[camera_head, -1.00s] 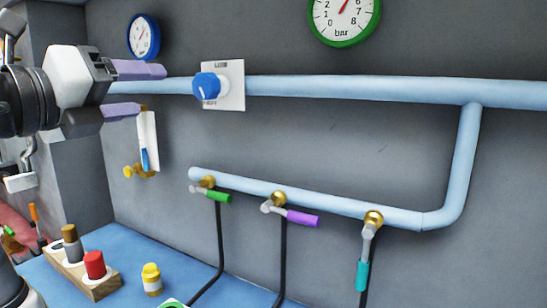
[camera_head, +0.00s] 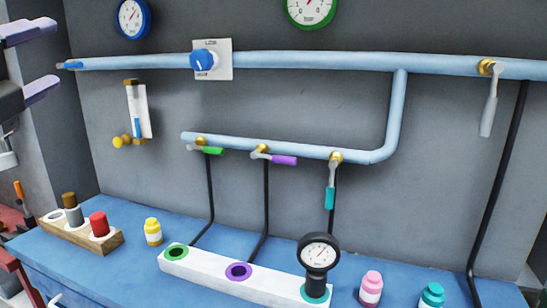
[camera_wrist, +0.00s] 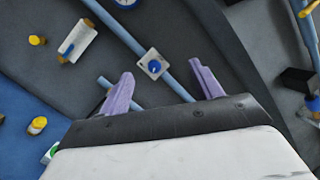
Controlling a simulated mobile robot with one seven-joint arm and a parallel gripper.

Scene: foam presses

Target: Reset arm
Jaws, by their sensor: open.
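My gripper (camera_head: 45,62) is at the upper left edge of the head view, cut off by the frame. Its two purple fingers are apart with nothing between them. In the wrist view, my gripper (camera_wrist: 163,88) is open and empty, with the grey wall, the light blue pipe and the blue knob beyond it. It touches none of the things on the wall or bench that I can see.
A blue knob (camera_head: 203,61) sits on the upper pipe (camera_head: 300,62). Valves with green (camera_head: 213,151), purple (camera_head: 284,160) and teal (camera_head: 330,198) handles hang on the lower pipe. A black gauge (camera_head: 318,252) stands on the white block (camera_head: 205,270). Bottles (camera_head: 371,288) stand on the blue bench.

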